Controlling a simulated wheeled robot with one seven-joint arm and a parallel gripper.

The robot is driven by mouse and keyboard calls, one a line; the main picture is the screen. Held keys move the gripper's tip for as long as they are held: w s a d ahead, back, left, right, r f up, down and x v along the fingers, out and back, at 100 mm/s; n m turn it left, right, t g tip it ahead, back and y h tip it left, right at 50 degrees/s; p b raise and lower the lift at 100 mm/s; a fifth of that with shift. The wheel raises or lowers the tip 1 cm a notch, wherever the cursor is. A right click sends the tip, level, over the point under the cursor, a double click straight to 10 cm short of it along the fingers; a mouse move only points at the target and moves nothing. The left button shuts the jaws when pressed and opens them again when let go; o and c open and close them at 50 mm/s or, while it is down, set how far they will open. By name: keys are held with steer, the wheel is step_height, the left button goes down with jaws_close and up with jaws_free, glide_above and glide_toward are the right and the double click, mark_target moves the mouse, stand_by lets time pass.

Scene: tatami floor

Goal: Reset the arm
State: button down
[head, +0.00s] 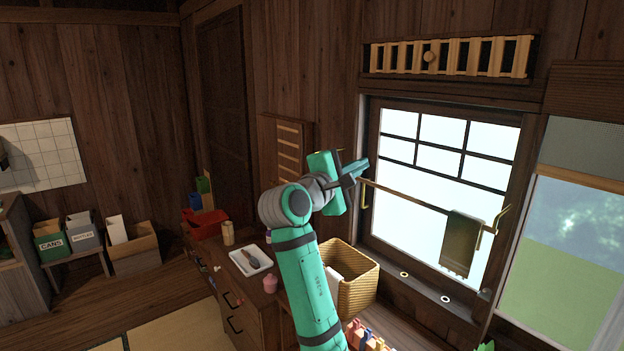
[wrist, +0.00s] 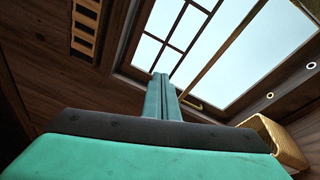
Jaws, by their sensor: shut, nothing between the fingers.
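My arm is raised in the middle of the head view, bent at the elbow. My gripper (head: 355,168) points right, toward the window (head: 440,165), and appears in front of its left frame. In the wrist view my gripper (wrist: 160,82) shows its two teal fingers pressed together with nothing between them. The window panes (wrist: 228,45) fill the background beyond the fingertips. I cannot tell how far the fingertips are from the window.
A brass rail (head: 408,196) with a dark towel (head: 462,243) crosses the window. A wicker basket (head: 362,284) stands below my gripper. Bins stand at the left.

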steer(key=s+a+f+t+y, duration=0.1)
steer(key=a+f+y, duration=0.2)
steer(key=f, duration=1.2)
steer(key=s+a+f+y, duration=0.1)
steer(key=a+f+y, duration=0.2)
steer(key=f, duration=1.1)
steer(key=s+a+f+m+y, duration=0.2)
steer(key=s+a+f, duration=0.1)
steer(key=s+f, duration=0.55)
steer(key=s+a+f+m+y, duration=0.15)
steer(key=s+f, duration=0.35)
steer(key=f, duration=0.7)
steer(key=s+a+f+m+y, duration=0.15)
steer(key=s+f, duration=0.25)
steer(key=s, duration=0.8)
steer(key=s+a+f+m, duration=0.1)
steer(key=s+f+m, duration=0.3)
steer(key=s, duration=0.7)
steer(key=s+d+r+m, duration=0.1)
steer(key=s+r+m, duration=0.1)
steer(key=s, duration=0.9)
steer(key=s+d+r+m, duration=0.1)
steer(key=s+r+m, duration=0.2)
steer(key=s, duration=0.8)
steer(key=shift+r, duration=0.3)
